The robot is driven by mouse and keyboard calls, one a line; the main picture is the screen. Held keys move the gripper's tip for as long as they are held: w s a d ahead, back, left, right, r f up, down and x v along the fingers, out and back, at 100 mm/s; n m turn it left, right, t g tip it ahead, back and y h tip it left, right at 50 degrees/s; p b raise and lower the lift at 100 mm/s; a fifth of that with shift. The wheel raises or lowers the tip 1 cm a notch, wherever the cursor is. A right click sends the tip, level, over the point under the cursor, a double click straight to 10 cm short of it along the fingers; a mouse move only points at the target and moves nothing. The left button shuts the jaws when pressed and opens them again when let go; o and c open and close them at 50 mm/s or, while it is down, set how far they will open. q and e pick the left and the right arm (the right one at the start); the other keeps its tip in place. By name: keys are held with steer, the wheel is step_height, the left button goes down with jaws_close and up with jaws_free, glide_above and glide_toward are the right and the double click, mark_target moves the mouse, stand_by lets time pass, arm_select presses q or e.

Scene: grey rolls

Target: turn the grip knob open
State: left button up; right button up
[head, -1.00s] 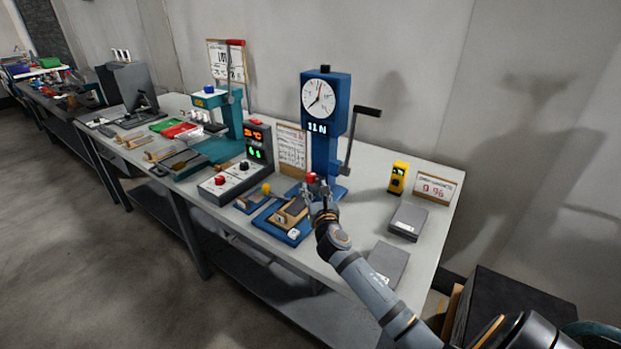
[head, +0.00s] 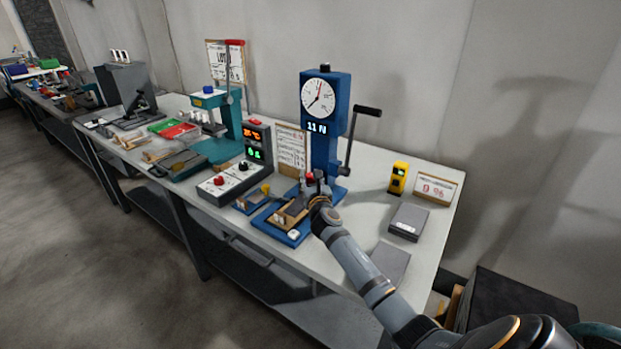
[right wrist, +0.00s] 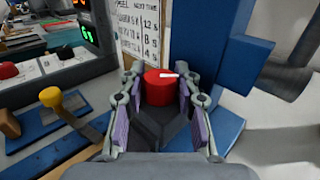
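The grip knob is a red round knob (right wrist: 158,92) with a white pointer mark on top, on a dark block at the foot of the blue force tester (head: 326,120). It also shows in the head view (head: 310,178), partly behind the gripper. In the right wrist view, my right gripper (right wrist: 158,100) has its two purple-padded fingers on either side of the knob. The fingers are apart, with narrow gaps showing beside the knob. The white mark points to the right. In the head view the right gripper (head: 315,182) comes from the front right. My left gripper is not in view.
A hand crank (head: 366,112) sticks out right of the tester. A yellow device (head: 398,177), a sign (head: 437,189) and a grey box (head: 408,222) stand to the right. A control box (head: 228,180) and a yellow-knobbed lever (right wrist: 52,97) are on the left.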

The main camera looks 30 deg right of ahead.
steer(key=shift+p, duration=0.4)
jaws_close()
steer(key=n+y+p, duration=0.2)
steer(key=y+p, duration=0.1)
steer(key=n+t+y+p, duration=0.1)
steer(key=p, duration=0.1)
steer(key=shift+d+r+y, duration=0.1)
steer(key=shift+r+y, duration=0.2)
steer(key=shift+f+n+y+p, duration=0.15)
steer(key=shift+n+y+p, duration=0.35)
steer(key=shift+y+p, duration=0.1)
steer(key=shift+w+f+n+y, duration=0.1)
steer(key=shift+n+y, duration=0.2)
steer(key=shift+y, duration=0.4)
steer(key=shift+f+n+y, duration=0.15)
steer(key=shift+n+y, duration=0.25)
steer(key=shift+y, duration=0.2)
steer(key=n+y+b, duration=0.1)
steer(key=y+b, duration=0.1)
steer(key=n+y+b, duration=0.1)
steer(key=y+b, duration=0.1)
steer(key=shift+f+n, duration=0.2)
steer(key=shift+n, duration=0.1)
steer(key=shift+r+n+g+y+b, duration=0.15)
steer(key=shift+n+g+y+b, duration=0.45)
steer(key=shift+b, duration=0.55)
